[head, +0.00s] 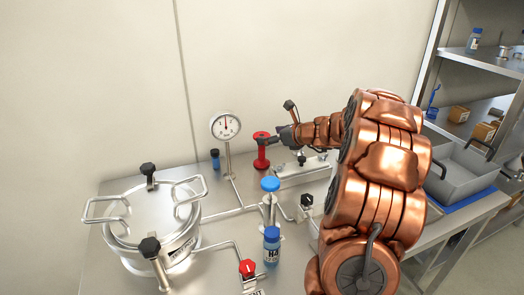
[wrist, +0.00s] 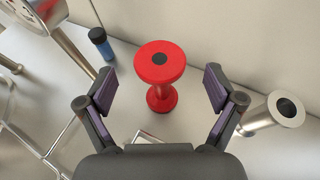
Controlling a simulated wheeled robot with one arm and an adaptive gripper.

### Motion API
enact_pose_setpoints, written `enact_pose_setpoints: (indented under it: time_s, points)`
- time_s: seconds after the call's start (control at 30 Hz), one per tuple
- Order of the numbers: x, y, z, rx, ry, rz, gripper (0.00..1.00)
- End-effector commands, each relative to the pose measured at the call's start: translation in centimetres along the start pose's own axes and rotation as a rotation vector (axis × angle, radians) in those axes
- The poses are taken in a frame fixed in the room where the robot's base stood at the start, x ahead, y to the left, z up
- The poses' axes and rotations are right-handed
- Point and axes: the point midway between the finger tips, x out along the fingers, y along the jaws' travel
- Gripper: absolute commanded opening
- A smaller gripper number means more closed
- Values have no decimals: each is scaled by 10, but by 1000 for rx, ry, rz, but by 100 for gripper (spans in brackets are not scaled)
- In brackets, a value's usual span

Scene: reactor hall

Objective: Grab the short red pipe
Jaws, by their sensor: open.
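The short red pipe (head: 261,152) stands upright near the back wall, with a wide flange at its top and base. In the wrist view the red pipe (wrist: 161,66) shows from above, with a dark round centre in its top flange. My gripper (head: 281,138) reaches in from the right in the head view, close beside the pipe's upper part. In the wrist view my gripper (wrist: 161,92) is open, one finger on each side of the pipe. Neither finger appears to touch it. The pipe's middle is partly hidden by its flange.
A pressure gauge (head: 225,126) on a stem and a small blue bottle (head: 214,159) stand left of the pipe. A lidded steel vessel (head: 152,218) and a blue-capped bottle (head: 271,246) are nearer the front.

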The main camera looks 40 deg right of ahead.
Motion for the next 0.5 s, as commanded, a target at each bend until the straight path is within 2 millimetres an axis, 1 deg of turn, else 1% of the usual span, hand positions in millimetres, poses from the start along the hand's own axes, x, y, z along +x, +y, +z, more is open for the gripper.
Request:
enact_pose_setpoints:
  time_s: [0.1, 0.23, 0.33, 0.5]
  points:
    - [17, 2, -1, 0, 4, 3, 92]
    - [32, 0, -2, 1, 2, 0, 92]
    - [37, 0, -2, 0, 2, -2, 92]
    - [39, -1, -2, 1, 1, -3, 92]
